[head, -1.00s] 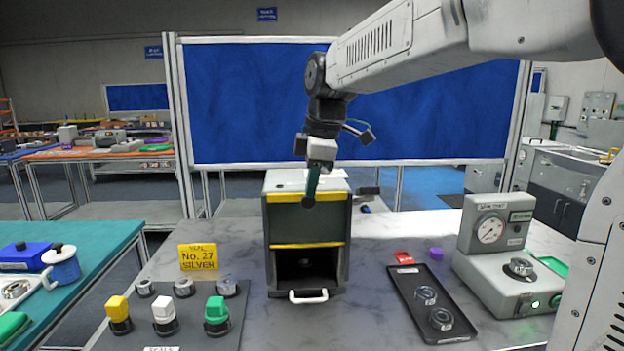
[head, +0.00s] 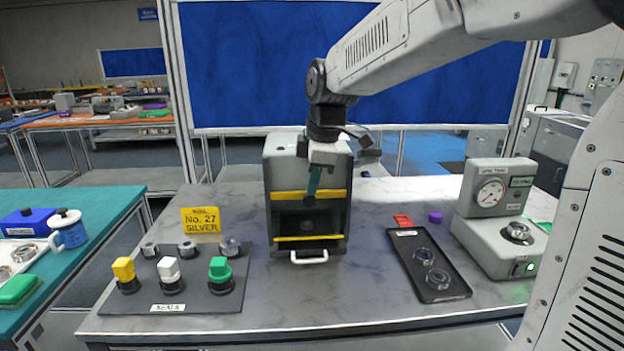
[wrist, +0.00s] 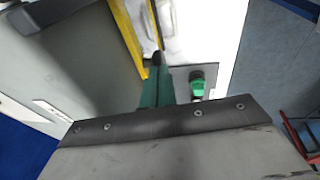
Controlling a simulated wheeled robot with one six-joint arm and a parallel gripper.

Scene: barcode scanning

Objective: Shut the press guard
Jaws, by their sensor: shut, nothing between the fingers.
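The press (head: 281,165) is a grey box standing on the bench. Its guard is a dark see-through panel with a yellow bar (head: 330,196) along its top and another yellow bar (head: 308,238) along its bottom. The guard hangs over the front opening, its lower bar close above the base; a knob shows dimly behind it. My gripper (head: 311,194) is shut and empty, pointing down at the guard's top bar. Exact contact is hard to tell. In the wrist view the green fingers (wrist: 157,88) are together beside a yellow bar (wrist: 130,35).
A white handle (head: 309,257) sticks out at the press's foot. A black tray (head: 408,264) and a gauge machine (head: 485,232) stand right. The bench front is clear.

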